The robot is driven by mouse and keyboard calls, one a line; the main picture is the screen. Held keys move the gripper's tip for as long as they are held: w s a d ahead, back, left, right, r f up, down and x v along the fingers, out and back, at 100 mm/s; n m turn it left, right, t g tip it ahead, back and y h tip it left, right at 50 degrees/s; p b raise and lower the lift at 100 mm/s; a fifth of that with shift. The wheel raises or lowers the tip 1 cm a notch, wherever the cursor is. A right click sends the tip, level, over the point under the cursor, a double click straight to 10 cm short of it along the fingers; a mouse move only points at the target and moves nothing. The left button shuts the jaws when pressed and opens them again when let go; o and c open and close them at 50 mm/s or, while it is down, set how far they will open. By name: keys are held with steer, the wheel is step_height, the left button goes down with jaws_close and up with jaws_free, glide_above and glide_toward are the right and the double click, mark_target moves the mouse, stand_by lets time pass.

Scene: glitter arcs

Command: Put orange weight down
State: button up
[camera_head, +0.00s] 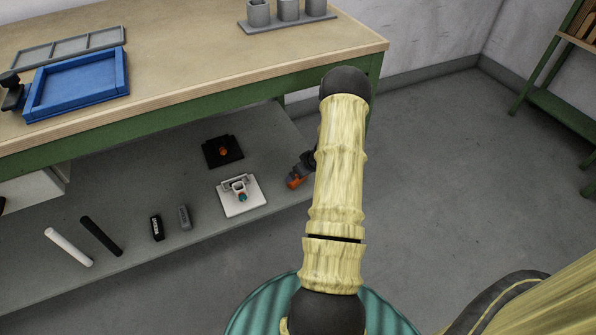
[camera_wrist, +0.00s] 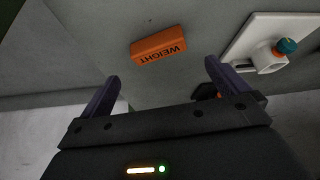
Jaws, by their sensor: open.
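The orange weight (camera_wrist: 158,47), a block with "WEIGHT" printed in black, rests on the grey lower shelf (camera_wrist: 95,25) in the wrist view. My gripper (camera_wrist: 165,84) is open, with its two dark fingers spread wide. The weight appears beyond the fingertips, roughly centred between them, with a visible gap and no contact. In the head view, an orange piece (camera_head: 295,182), likely the weight, shows beside my dark gripper at the shelf's right end. My arm hides much of that area.
A white plate (camera_head: 257,190) with a fixture and teal knob, and a black plate (camera_head: 232,161) with an orange part, sit left of my gripper. Black and white rods (camera_head: 68,247) and small blocks lie farther left. The workbench top (camera_head: 200,55) overhangs the shelf.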

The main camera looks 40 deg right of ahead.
steer(key=p+v, duration=0.2)
steer(key=v, duration=0.4)
steer(key=shift+s, duration=0.15)
steer(key=shift+d+f, duration=0.1)
